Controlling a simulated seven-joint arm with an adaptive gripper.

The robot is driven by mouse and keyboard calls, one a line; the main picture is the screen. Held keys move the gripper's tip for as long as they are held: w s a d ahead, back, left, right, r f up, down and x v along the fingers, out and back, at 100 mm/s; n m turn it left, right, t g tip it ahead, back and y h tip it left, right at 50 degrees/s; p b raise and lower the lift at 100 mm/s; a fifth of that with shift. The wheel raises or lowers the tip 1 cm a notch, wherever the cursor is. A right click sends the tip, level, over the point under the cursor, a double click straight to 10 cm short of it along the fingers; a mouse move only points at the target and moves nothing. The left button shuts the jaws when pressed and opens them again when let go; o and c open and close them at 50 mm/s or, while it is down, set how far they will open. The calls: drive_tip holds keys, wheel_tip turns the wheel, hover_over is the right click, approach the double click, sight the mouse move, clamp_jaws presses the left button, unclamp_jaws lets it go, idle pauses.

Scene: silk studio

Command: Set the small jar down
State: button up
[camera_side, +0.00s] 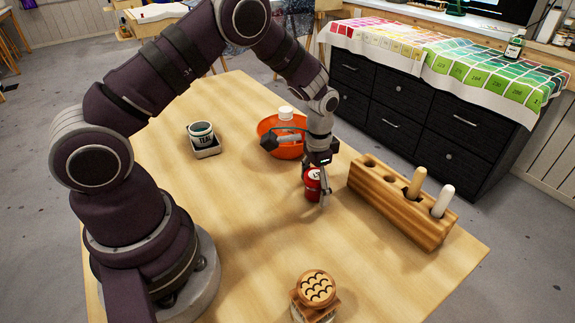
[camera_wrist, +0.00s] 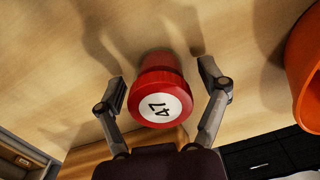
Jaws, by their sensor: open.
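The small jar (camera_side: 313,184) is red with a white round label on its lid. It stands on the wooden table between the fingers of my gripper (camera_side: 318,190). In the wrist view the jar (camera_wrist: 160,87) shows its lid marked 47. My gripper (camera_wrist: 165,95) is open around it there, with a visible gap on each side between finger and jar. The jar's base is partly hidden by a finger in the side view.
A wooden block with holes and pegs (camera_side: 400,217) is to the right.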

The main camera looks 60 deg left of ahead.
sight(315, 175)
wheel_tip(315, 175, up, 12)
drive_tip(key=shift+r, duration=0.1)
drive_tip(key=s+d+r+n+t, duration=0.2)
drive_tip(key=s+r+t, duration=0.3)
drive_tip(key=s, duration=0.8)
wheel_tip(315, 175, up, 3)
drive_tip(key=shift+s+r+t, duration=0.2)
drive_tip(key=shift+t, duration=0.1)
idle(0.5)
